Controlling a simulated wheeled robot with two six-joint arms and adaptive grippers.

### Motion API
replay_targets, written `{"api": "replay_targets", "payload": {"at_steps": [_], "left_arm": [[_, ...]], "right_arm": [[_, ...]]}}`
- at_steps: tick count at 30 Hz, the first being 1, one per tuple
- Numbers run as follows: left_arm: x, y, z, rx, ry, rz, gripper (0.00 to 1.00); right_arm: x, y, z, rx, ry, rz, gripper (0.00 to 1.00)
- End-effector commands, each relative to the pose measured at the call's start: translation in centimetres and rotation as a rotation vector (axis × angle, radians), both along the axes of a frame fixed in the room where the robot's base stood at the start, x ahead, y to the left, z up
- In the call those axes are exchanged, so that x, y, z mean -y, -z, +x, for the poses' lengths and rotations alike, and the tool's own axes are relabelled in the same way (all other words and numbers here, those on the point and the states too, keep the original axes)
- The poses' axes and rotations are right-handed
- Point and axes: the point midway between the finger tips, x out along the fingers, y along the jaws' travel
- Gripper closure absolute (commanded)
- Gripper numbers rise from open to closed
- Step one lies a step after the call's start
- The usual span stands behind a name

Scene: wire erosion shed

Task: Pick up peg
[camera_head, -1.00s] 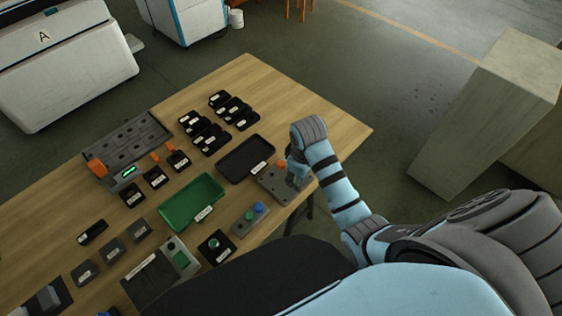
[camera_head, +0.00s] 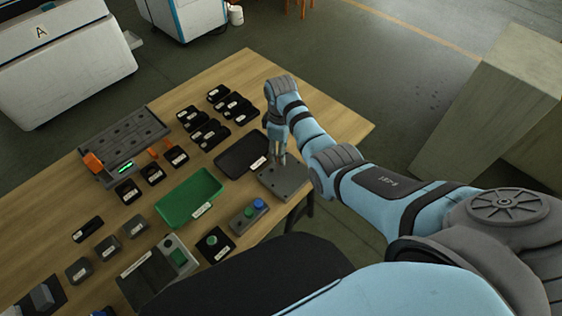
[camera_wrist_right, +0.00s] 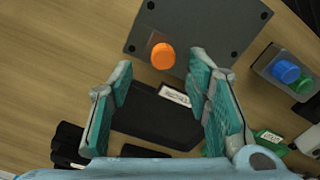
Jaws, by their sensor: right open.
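An orange peg (camera_wrist_right: 163,56) with a round top stands on a dark grey plate (camera_wrist_right: 205,25) in the right wrist view. In the head view the same plate (camera_head: 288,181) lies at the table's right front edge, and my gripper hides the peg there. My right gripper (camera_head: 277,158) points down over the plate. In the right wrist view its two teal-padded fingers (camera_wrist_right: 158,64) are spread apart and empty, with the peg showing just beyond and between their tips. My left gripper is not in view.
A black tray (camera_head: 233,158) lies left of the plate, with a green tray (camera_head: 186,203) nearer. A button box (camera_head: 247,217) sits close to the plate. Several black blocks (camera_head: 210,131) and a grey rack (camera_head: 138,135) with orange parts stand further left. The right table corner is clear.

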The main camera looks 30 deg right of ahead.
Motion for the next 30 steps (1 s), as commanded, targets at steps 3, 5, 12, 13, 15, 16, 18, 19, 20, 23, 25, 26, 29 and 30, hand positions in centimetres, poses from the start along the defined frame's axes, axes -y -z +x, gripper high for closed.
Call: {"api": "replay_targets", "payload": {"at_steps": [3, 5, 12, 13, 15, 16, 18, 19, 20, 23, 25, 26, 29, 30], "left_arm": [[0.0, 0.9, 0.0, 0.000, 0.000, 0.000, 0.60], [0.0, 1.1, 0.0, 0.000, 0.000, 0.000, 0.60], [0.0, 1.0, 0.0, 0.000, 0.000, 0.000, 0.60], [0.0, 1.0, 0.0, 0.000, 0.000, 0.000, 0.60], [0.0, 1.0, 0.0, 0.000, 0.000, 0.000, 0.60], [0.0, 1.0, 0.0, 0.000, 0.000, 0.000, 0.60], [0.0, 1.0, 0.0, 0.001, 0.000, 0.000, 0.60], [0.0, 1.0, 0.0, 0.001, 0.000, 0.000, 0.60], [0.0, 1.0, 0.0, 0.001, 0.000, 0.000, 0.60], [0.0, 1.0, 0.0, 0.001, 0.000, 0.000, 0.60], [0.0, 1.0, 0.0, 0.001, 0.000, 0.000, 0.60], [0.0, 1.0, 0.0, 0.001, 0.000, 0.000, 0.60], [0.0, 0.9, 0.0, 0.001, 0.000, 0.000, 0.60], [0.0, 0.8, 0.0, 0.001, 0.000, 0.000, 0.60]], "right_arm": [[-0.1, 2.6, -0.4, -0.002, 0.000, 0.001, 0.55], [-0.1, 3.2, -0.4, -0.001, 0.000, 0.000, 0.55], [-0.1, 3.2, -0.4, 0.000, 0.001, 0.000, 0.59], [-0.1, 3.2, -0.4, 0.000, 0.001, 0.000, 0.63], [-0.1, 3.2, -0.4, 0.000, 0.001, 0.000, 0.75], [-0.1, 3.2, -0.4, 0.000, 0.001, 0.000, 0.79], [-0.1, 3.2, -0.4, 0.000, 0.001, 0.000, 0.91], [-0.1, 3.2, -0.4, 0.000, 0.001, 0.000, 0.95], [-0.1, 3.2, -0.4, 0.000, 0.001, 0.000, 0.98], [-0.1, 3.2, -0.4, 0.000, 0.001, 0.000, 0.98], [-0.1, 3.2, -0.4, 0.000, 0.001, 0.000, 0.98], [-0.1, 3.2, -0.4, 0.000, 0.001, 0.000, 0.98], [0.0, 3.0, -0.4, 0.000, 0.001, 0.000, 0.98], [-0.1, 2.8, -0.3, 0.000, 0.001, 0.000, 0.98]]}}
